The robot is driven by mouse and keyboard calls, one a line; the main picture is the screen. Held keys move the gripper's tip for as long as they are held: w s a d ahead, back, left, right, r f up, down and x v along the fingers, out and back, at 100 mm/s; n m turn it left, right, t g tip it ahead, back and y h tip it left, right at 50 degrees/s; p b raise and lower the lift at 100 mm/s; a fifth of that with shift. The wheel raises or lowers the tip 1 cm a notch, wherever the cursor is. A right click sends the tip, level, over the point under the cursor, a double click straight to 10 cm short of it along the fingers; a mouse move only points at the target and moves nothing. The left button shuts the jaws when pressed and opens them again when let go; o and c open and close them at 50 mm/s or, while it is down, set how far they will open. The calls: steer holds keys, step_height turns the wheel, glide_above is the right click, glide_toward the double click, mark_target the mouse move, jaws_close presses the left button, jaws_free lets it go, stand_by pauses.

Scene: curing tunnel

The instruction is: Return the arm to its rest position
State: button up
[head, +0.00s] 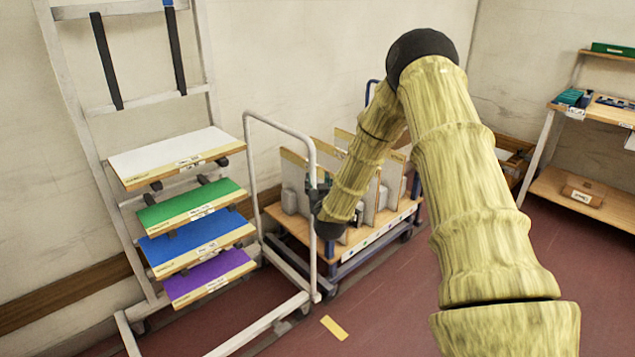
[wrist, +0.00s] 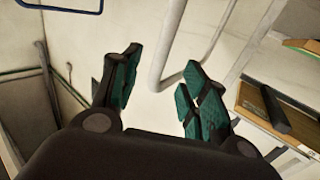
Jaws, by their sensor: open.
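My arm, in a yellow ribbed cover, rises from the lower right of the head view and bends down at a black elbow. My gripper (wrist: 153,90) shows in the wrist view with its two dark fingers with teal pads spread apart and nothing between them. In the head view the gripper (head: 318,205) is small and dark, beside the white upright of the rack frame and in front of the wooden cart (head: 372,240). Whether it touches the upright cannot be told.
A white rack (head: 215,75) at left holds white (head: 165,155), green (head: 190,200), blue (head: 195,240) and purple (head: 207,275) panels. The cart carries upright boards (head: 393,175). A workbench (head: 555,185) stands at right. A yellow strip (head: 334,327) lies on the red floor.

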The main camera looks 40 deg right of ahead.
stand_by(0.3)
steer(key=s+a+f+n+g+y+p, duration=0.3)
steer(key=s+a+f+g+y, duration=0.4)
steer(key=s+a+f, duration=1.45)
steer(key=s+a+f+g, duration=0.2)
steer(key=s+a+g, duration=0.1)
steer(key=s, duration=0.7)
steer(key=s+a+f+n+g+y+p, duration=0.1)
steer(key=s+a+f+g, duration=0.2)
steer(key=s, duration=0.8)
steer(key=s+a+f+n+g, duration=0.1)
steer(key=s+a+f+g, duration=0.2)
steer(key=s, duration=0.8)
steer(key=shift+s+a+f+p, duration=0.2)
steer(key=shift+a+p, duration=0.15)
steer(key=shift+a, duration=0.55)
steer(key=shift+c, duration=0.2)
